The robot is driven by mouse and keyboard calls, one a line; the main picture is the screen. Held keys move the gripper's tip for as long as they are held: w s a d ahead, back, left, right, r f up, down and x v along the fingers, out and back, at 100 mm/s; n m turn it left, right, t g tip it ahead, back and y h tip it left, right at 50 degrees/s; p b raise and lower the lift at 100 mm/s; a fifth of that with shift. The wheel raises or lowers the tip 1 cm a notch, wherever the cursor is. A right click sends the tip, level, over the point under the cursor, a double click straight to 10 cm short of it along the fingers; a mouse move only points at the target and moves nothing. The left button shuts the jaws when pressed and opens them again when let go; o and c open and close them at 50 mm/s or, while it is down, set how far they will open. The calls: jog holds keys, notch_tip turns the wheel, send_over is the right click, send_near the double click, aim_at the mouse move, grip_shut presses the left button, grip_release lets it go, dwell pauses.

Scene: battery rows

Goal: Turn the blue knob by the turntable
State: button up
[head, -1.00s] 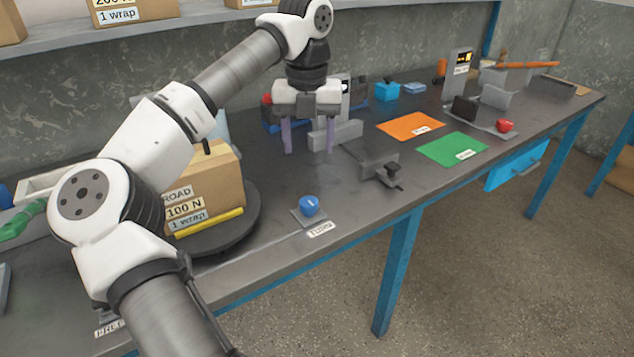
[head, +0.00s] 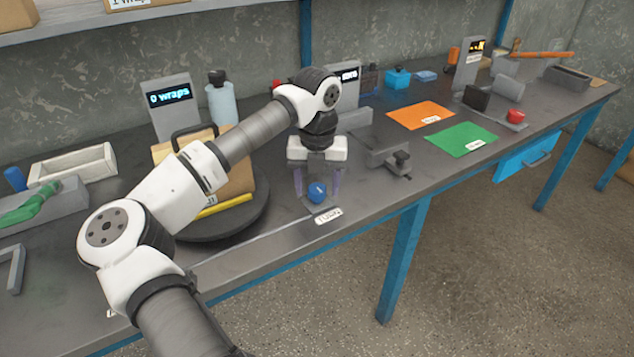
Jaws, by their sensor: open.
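The blue knob (head: 317,191) sits on a small grey base near the front edge of the bench, with a white label (head: 328,216) in front of it. The turntable (head: 252,222) is a dark round disc to the left of the knob. A cardboard box (head: 238,180) with a yellow strip stands on it, partly hidden by my arm. My gripper (head: 317,190) points down at the knob with its purple fingers apart, one on each side of it. I cannot tell whether the fingers touch the knob.
A display reading "0 wraps" (head: 168,97) and a pale bottle (head: 221,103) stand behind the turntable. A grey clamp-like fixture (head: 388,155) is right of the knob. Orange (head: 421,115) and green (head: 460,138) mats lie farther right. The bench's front edge is close to the knob.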

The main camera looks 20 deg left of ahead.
jog(key=c, duration=1)
jog(key=m+b, duration=0.1)
jog(key=m, duration=0.3)
jog(key=shift+m, duration=0.4)
jog(key=m+b, duration=0.1)
jog(key=m, duration=1.1)
jog(key=shift+m, duration=0.4)
jog(key=m, duration=0.6)
jog(key=shift+p, duration=0.35)
